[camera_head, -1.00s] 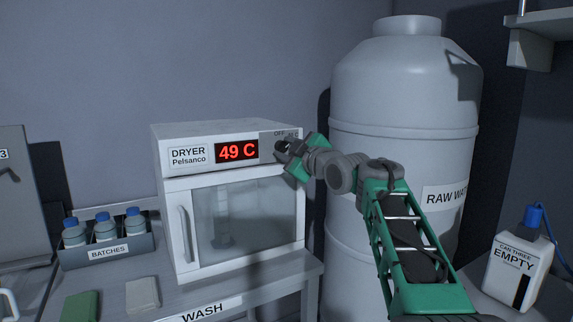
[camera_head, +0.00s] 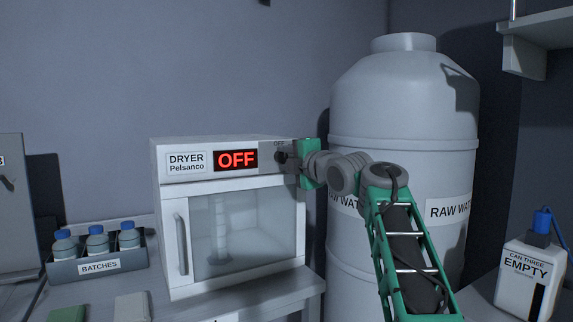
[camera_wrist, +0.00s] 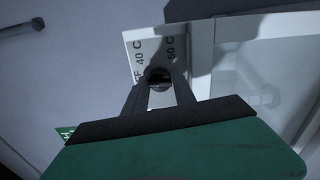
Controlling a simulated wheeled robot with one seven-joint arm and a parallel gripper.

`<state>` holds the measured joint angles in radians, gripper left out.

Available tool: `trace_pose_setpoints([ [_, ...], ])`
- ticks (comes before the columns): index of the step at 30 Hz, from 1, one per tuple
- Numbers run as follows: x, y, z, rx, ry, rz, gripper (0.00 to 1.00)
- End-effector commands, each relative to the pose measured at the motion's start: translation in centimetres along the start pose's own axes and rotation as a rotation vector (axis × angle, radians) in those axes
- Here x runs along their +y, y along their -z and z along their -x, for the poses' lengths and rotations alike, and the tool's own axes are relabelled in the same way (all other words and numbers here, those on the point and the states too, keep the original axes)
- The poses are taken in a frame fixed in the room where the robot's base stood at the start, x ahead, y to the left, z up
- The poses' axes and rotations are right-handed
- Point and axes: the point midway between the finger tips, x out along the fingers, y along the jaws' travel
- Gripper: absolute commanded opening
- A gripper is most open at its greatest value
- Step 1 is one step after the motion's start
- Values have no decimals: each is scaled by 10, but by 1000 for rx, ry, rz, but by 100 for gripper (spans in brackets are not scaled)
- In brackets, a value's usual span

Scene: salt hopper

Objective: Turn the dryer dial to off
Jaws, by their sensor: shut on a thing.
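The dryer (camera_head: 172,176) is a white box with a glass door, standing on the bench. Its red display (camera_head: 237,159) reads OFF. The dark dial (camera_wrist: 158,78) is at the top right of the dryer's front, largely covered by my gripper in the head view. In the wrist view, the fingers of my gripper (camera_wrist: 160,82) are closed around the dial. Scale marks 40 C and 50 C show on the panel (camera_wrist: 141,50) beyond it, with part of the OFF mark at the left. My gripper also shows in the head view (camera_head: 284,159).
A large grey raw water tank (camera_head: 400,105) stands close behind and right of my arm. A batches rack (camera_head: 99,267) with blue-capped bottles is left of the dryer. A can marked empty (camera_head: 527,275) stands at the far right. The dryer door is shut.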

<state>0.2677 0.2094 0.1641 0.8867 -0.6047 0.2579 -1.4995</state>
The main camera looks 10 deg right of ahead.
Motion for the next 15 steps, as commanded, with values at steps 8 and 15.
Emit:
trace_pose_setpoints([
  [8, -1, 0, 0, 1, 1, 75, 0],
  [15, 0, 0, 0, 0, 1, 88, 0],
])
